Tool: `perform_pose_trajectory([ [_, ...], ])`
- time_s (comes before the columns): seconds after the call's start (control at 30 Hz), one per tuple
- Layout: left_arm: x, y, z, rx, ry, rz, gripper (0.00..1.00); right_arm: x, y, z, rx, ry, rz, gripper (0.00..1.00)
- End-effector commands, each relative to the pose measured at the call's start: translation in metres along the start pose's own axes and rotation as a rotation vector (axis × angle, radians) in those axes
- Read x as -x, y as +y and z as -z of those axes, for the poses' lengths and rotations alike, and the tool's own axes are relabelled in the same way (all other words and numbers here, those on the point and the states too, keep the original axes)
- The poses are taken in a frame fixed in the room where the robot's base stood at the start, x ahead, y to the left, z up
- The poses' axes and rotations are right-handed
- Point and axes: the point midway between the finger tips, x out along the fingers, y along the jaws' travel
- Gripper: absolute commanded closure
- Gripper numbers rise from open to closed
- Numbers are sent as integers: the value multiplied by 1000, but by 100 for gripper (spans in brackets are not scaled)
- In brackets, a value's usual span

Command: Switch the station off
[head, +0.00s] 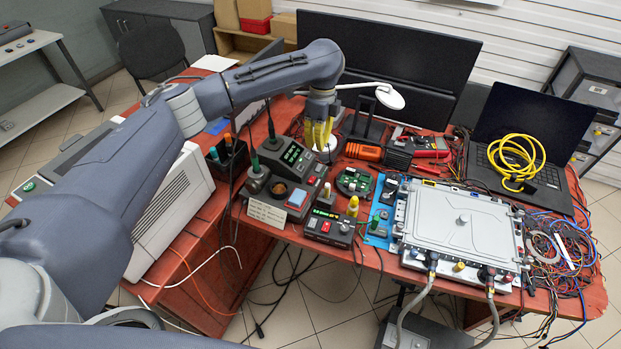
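A dark station unit with a lit green display (292,153) stands on the red desk, left of centre. In front of it is a holder with a round brown pad and a blue sponge (297,198). A smaller dark box with a green display and a red button (329,228) stands closer to the desk's front edge. I cannot tell which part is the station's switch. My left gripper (319,136), with yellow fingers pointing down, is above the desk behind and to the right of the station unit. Its finger gap is unclear. My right gripper is out of view.
A silver flat case (460,222) with two grey hoses at its front fills the desk's right half. Behind it are a laptop with a yellow cable coil (516,160) and a monitor (390,55). Tools, a multimeter (431,146) and loose wires crowd the desk.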

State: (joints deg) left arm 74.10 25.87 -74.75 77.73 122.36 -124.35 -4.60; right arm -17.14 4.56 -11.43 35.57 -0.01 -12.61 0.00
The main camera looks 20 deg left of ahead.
Motion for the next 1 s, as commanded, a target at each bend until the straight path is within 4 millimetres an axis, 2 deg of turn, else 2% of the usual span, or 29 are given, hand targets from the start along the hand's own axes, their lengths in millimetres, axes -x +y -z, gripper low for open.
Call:
perform_pose_trajectory([
  [0.3,-1,0,0,-1,1,-1,100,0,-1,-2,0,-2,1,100],
  [0.47,-10,1,1,-1,2,-3,100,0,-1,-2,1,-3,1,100],
  [1.0,-99,1,1,-1,3,-4,100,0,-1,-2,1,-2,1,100],
])
